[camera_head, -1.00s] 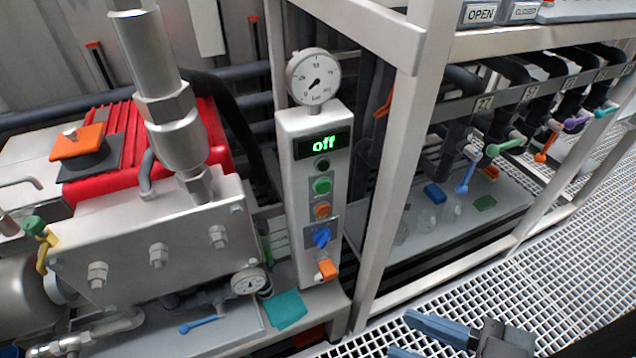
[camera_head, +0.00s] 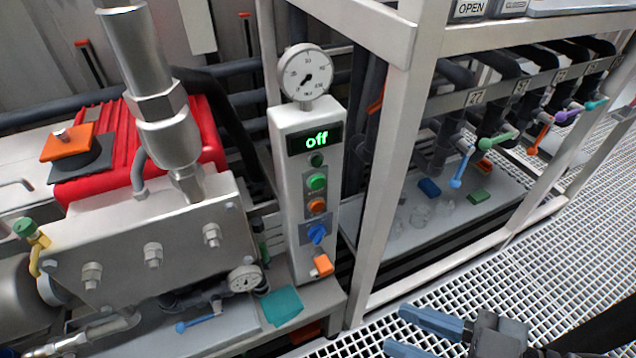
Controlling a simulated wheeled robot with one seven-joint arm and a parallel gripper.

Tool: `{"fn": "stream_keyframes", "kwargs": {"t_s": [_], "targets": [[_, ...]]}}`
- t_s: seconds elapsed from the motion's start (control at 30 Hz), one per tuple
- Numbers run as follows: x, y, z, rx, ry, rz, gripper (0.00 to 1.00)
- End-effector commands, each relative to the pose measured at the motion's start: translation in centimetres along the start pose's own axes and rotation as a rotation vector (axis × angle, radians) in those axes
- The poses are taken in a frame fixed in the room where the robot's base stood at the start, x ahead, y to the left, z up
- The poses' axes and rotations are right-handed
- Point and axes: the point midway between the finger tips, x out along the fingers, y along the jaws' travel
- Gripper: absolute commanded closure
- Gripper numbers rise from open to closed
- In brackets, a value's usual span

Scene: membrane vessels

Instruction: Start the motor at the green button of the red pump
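The red pump (camera_head: 207,135) stands at the left with a steel block in front of it. To its right is an upright grey control box (camera_head: 291,180) with a lit display (camera_head: 316,140) reading "off".
A pressure gauge (camera_head: 306,72) tops the box. An orange piece (camera_head: 323,265) sits at its foot, with a teal cloth (camera_head: 282,306) beside it. A white frame post (camera_head: 392,190) stands right of the box. Grating floor (camera_head: 565,240) lies open at the right.

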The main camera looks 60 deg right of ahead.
Motion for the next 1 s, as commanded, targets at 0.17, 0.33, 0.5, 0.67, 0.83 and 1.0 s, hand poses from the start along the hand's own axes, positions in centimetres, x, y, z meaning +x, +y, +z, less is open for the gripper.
{"fn": "stream_keyframes", "kwargs": {"t_s": [0.17, 0.33, 0.5, 0.67, 0.83, 1.0], "targets": [[0.00, 0.00, 0.00, 0.000, 0.000, 0.000, 0.80], [0.00, 0.00, 0.00, 0.000, 0.000, 0.000, 0.96], [0.00, 0.00, 0.00, 0.000, 0.000, 0.000, 1.00], [0.00, 0.00, 0.00, 0.000, 0.000, 0.000, 1.00], [0.00, 0.00, 0.00, 0.000, 0.000, 0.000, 1.00], [0.00, 0.00, 0.00, 0.000, 0.000, 0.000, 1.00]]}}
